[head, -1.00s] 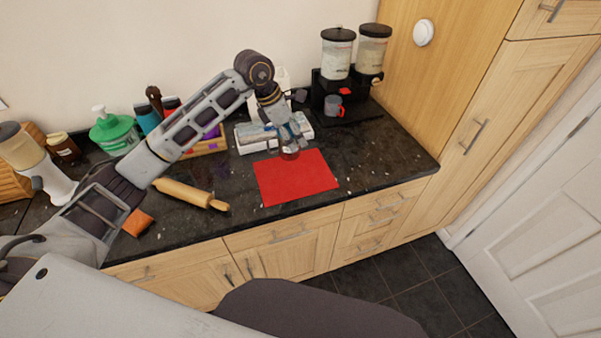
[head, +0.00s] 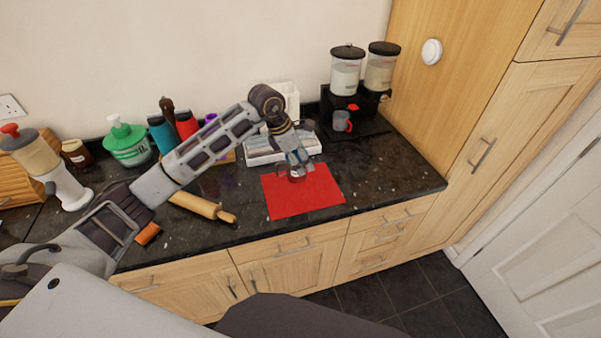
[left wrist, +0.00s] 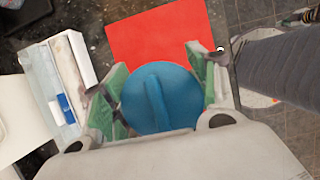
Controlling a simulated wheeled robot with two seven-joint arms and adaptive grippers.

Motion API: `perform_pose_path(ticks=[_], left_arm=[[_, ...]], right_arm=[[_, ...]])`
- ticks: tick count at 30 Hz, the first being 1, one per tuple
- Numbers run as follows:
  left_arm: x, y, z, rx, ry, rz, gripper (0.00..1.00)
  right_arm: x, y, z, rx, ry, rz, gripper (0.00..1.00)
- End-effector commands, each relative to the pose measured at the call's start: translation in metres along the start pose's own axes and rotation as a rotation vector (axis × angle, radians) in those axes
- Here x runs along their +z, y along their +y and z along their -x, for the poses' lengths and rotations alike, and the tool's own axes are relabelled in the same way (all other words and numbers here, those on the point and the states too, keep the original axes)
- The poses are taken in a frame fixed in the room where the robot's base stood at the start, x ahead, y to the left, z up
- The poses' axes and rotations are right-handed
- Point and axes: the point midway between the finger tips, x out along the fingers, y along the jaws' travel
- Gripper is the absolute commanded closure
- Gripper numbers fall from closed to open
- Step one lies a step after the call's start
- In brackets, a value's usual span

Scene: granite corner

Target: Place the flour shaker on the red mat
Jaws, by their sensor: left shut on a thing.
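The red mat (head: 305,197) lies flat on the dark counter near its front edge. It also shows in the left wrist view (left wrist: 160,30). My left gripper (head: 297,168) is over the back part of the mat. In the left wrist view my left gripper (left wrist: 160,95) has its green pads on either side of a round blue top with a raised ridge, which I take for the flour shaker (left wrist: 158,98). In the head view the shaker (head: 297,178) shows only as a small clear body under the fingers. I cannot tell whether its base touches the mat. My right gripper is not in view.
A white box-like tray (head: 262,153) stands just behind the mat. A rolling pin (head: 203,206) lies to the left. A double dispenser (head: 347,75) with a grey mug (head: 342,121) stands at the back right. The counter right of the mat is bare apart from small specks.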

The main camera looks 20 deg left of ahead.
Motion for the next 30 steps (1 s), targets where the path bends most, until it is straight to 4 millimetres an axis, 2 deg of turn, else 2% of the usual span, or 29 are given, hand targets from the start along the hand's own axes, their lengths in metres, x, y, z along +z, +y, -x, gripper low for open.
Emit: perform_pose_path(ticks=[6,20,30], left_arm=[[-0.007,0.000,-0.017,0.000,-0.001,0.001,0.70],[-0.009,0.000,-0.022,0.001,-0.001,0.000,0.70],[-0.020,0.000,-0.050,0.000,-0.001,0.000,0.70]], right_arm=[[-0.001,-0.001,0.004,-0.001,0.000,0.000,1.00],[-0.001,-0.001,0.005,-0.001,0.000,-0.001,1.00],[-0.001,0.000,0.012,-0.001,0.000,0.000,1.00]])
